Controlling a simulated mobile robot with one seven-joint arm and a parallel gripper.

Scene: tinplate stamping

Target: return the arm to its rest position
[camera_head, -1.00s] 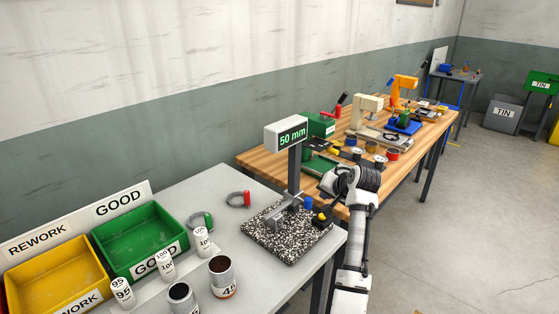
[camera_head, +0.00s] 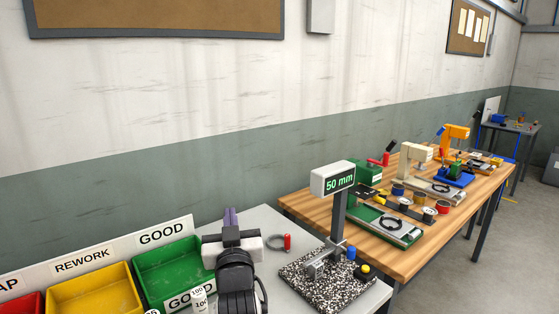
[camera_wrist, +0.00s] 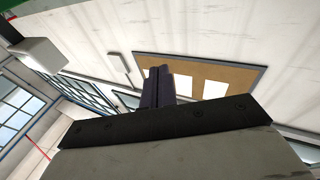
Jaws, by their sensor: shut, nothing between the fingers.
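My gripper (camera_head: 230,218) is raised above the near grey table in the head view, beside the green GOOD bin, with its purple fingers together and pointing up. In the wrist view the shut dark fingers (camera_wrist: 161,88) point toward the wall and a cork board (camera_wrist: 212,84). Nothing is held between them. My arm covers part of the grey table, and whatever stands behind it there is hidden.
The grey table (camera_head: 262,222) holds a gauge with a 50 mm display (camera_head: 332,179) on a speckled plate (camera_head: 318,288), a red-handled ring (camera_head: 286,243), and green (camera_head: 168,262), yellow (camera_head: 108,292) and red bins. A wooden bench (camera_head: 398,258) with presses stands behind.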

